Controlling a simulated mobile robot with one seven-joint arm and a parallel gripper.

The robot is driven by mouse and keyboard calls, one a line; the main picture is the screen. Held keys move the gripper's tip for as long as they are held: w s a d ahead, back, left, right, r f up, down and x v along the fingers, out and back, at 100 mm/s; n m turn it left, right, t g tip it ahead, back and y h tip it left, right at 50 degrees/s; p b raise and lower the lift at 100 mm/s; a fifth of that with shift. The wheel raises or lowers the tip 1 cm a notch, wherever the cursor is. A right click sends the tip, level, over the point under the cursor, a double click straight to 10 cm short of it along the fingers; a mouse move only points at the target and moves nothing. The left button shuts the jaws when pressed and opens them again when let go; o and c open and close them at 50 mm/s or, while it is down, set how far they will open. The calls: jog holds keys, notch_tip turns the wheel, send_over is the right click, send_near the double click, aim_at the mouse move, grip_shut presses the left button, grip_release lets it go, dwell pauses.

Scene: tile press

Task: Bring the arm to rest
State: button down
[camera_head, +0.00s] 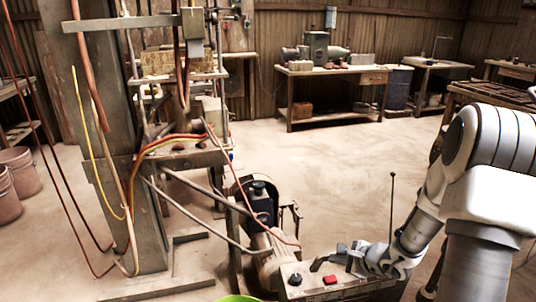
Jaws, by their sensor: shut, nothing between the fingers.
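My arm (492,140) comes in from the right, white and grey, and reaches down to the left. My gripper (318,264) is at its end, small and dark, low over the control box (312,291) at the bottom of the view. It is shut and empty. The box top carries a red button (331,280) and a black knob (295,279), both close to the fingertips. I cannot tell whether the fingers touch the box.
The tile press (105,160) with hoses stands at left. A motor (262,215) is beside the box, and a thin rod (392,215) rises near my wrist. Workbenches (335,72) line the back, a dark table (500,95) is at right. The middle floor is clear.

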jog(key=s+a+r+n+g+y, duration=0.1)
jog(key=s+a+r+n, duration=0.1)
jog(key=a+r+n, duration=0.4)
jog(key=s+a+r+n+g+y, duration=0.1)
jog(key=s+a+r+n+y, duration=0.2)
jog(key=a+r, duration=0.5)
jog(key=s+a+r+n+g+h, duration=0.2)
jog(key=s+r+n+h, duration=0.2)
jog(key=s+r+n, duration=0.75)
jog(key=s+d+n+t+h, duration=0.1)
jog(key=s+d+h, duration=0.35)
jog(key=s, duration=0.35)
notch_tip(320, 180, up, 25)
jog(key=d+p, duration=0.1)
jog(key=p, duration=2.3)
jog(key=shift+d+y, duration=0.15)
jog(key=shift+y, duration=0.2)
jog(key=shift+d+f+n, duration=0.1)
jog(key=shift+f+n, duration=0.05)
jog(key=shift+n, duration=0.1)
